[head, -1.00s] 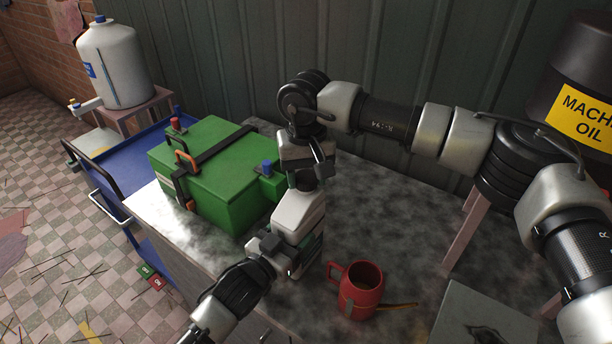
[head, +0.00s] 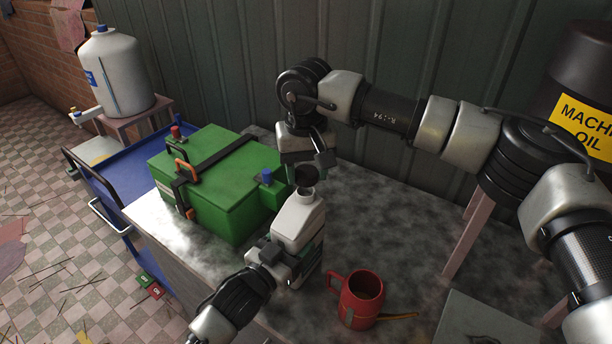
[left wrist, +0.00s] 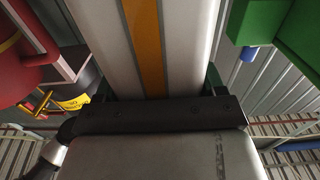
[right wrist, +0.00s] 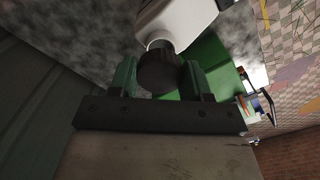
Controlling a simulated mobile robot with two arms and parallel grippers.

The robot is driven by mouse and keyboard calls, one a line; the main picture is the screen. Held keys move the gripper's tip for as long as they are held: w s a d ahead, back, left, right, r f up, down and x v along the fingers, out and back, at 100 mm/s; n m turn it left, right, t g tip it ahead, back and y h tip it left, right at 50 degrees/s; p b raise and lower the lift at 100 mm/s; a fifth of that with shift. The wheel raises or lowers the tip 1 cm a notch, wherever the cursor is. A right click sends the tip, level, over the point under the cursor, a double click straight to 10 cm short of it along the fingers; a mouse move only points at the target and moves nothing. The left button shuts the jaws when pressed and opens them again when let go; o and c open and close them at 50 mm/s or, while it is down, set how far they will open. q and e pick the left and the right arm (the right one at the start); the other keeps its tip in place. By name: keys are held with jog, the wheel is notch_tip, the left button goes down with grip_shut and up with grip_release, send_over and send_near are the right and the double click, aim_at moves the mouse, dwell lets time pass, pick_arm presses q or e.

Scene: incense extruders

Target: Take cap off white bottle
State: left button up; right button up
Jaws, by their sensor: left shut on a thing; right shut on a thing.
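The white bottle (head: 297,222) stands upright above the grey table, with its neck (head: 306,193) showing. My left gripper (head: 277,252) is shut on its body from the front left; in the left wrist view the pale body with an orange stripe (left wrist: 145,40) fills the space between the fingers. The black cap (head: 306,175) is just above the neck, apparently apart from it. My right gripper (right wrist: 158,80) is shut on the cap, which sits between its green fingers in the right wrist view (right wrist: 157,72). The bottle's lower part is partly hidden by my left gripper.
A green box (head: 228,190) with straps stands close left of the bottle. A red mug-like can (head: 357,300) with a spout stands right of it. A blue cart (head: 115,165) and a white tank (head: 115,75) are at the left. The table (head: 400,220) is clear at centre right.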

notch_tip(320, 180, up, 2)
jog(key=shift+r, duration=0.1)
pick_arm(q)
jog(key=o, duration=1.8)
